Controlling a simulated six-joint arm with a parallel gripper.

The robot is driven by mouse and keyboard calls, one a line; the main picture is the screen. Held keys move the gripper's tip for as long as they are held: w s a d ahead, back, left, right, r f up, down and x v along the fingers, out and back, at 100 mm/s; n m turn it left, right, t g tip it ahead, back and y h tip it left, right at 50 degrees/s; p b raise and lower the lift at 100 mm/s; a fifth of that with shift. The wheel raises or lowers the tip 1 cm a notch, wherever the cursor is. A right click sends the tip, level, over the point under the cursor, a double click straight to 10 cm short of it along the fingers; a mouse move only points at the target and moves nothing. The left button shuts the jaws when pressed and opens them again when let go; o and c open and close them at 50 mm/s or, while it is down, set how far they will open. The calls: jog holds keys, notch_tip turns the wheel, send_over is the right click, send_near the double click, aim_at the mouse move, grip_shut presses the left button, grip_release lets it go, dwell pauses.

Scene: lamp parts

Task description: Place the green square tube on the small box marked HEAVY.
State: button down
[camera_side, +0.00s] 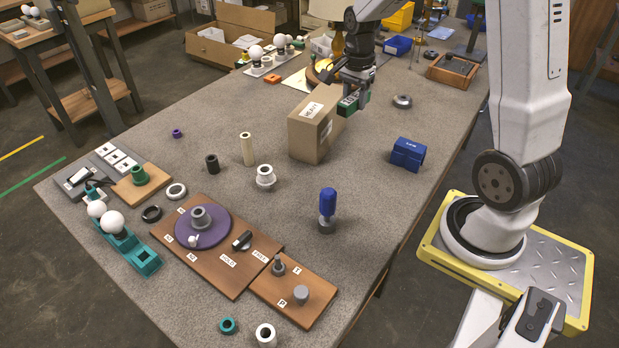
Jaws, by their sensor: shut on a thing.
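The green square tube (350,104) is in my gripper (356,91), which is shut on it and points down. The small cardboard box marked HEAVY (309,137) stands upright on the table, with a white label on its upper part. The tube is at about the height of the box's top, at its back right edge in the picture. I cannot tell whether the tube touches the box or is over its top. The fingers hide part of the tube.
A blue box (407,154) stands to the right of the cardboard box. A grey ring (402,101) lies behind it. A cream tube (247,149) and a white flanged part (265,176) stand to the left. The table is clear just in front of the cardboard box.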

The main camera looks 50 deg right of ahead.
jog(key=shift+n, duration=0.4)
jog(key=r, duration=0.2)
jog(key=w+d+r, duration=0.1)
jog(key=r, duration=0.3)
jog(key=shift+w+d+r, duration=0.15)
jog(key=shift+d+r, duration=0.2)
jog(key=shift+d, duration=0.05)
jog(key=shift+w+f, duration=0.1)
send_over(320, 101)
jog(key=shift+s+f, duration=0.15)
jog(key=shift+f, duration=2.15)
jog(key=shift+s+f, duration=0.1)
jog(key=shift+f, duration=2.2)
jog(key=shift+w+f, duration=0.15)
jog(key=shift+f, duration=0.05)
jog(key=shift+w+f, duration=0.1)
jog(key=shift+f, duration=1.55)
jog(key=shift+f, duration=0.1)
